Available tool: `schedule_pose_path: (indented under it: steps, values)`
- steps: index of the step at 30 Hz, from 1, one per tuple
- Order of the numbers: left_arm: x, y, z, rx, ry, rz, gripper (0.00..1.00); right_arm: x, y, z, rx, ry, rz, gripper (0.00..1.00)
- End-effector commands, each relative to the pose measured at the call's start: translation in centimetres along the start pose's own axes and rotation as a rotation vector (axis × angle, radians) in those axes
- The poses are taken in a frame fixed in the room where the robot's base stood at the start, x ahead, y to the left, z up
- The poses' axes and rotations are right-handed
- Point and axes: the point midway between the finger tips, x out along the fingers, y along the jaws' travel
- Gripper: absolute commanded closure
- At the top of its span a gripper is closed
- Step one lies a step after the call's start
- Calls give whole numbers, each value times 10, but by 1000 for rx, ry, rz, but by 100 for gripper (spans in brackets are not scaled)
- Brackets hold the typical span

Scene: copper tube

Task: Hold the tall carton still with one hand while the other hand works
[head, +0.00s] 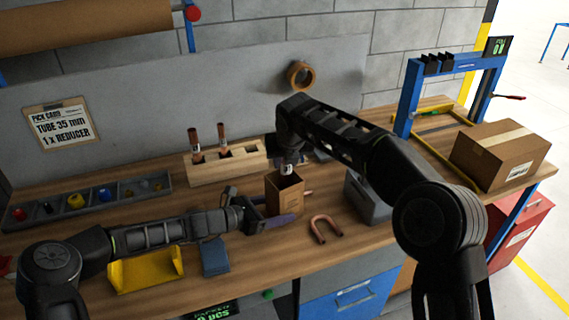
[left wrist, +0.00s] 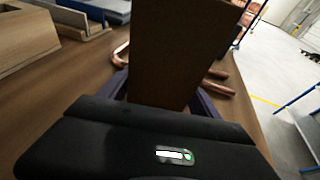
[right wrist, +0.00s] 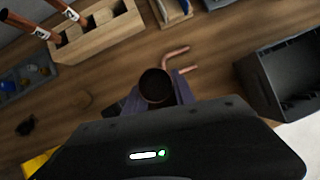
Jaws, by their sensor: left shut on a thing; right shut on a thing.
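The tall brown carton (head: 285,196) stands upright on the bench with its top open. My left gripper (head: 266,216) is shut on its lower part from the left. In the left wrist view the carton (left wrist: 180,50) rises between the purple fingers. My right gripper (head: 289,160) is above the carton, shut on a copper tube (head: 287,170) with a white label. The right wrist view shows the tube (right wrist: 155,86) end-on between the fingers. The tube's lower end is at the carton's opening; how deep it reaches is hidden.
A copper U-bend (head: 324,229) lies right of the carton. A wooden rack (head: 228,160) with upright tubes stands behind. A grey bin (head: 366,203) is right, partly behind my right arm. A yellow bin (head: 147,271) and blue box (head: 215,257) sit at the front left.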

Motion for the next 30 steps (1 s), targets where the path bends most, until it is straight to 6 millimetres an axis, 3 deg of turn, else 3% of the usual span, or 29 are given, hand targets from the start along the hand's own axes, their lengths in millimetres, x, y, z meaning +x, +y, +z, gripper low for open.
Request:
schedule_pose_path:
  steps: [10,11,19,30]
  values:
    - [0,0,0,0,0,0,50,1,-1,2,1,0,0,100]
    - [0,0,0,0,0,0,50,1,-1,2,0,0,0,67]
    - [0,0,0,0,0,0,50,1,-1,2,0,0,0,45]
    - [0,0,0,0,0,0,50,-2,-1,2,0,1,0,44]
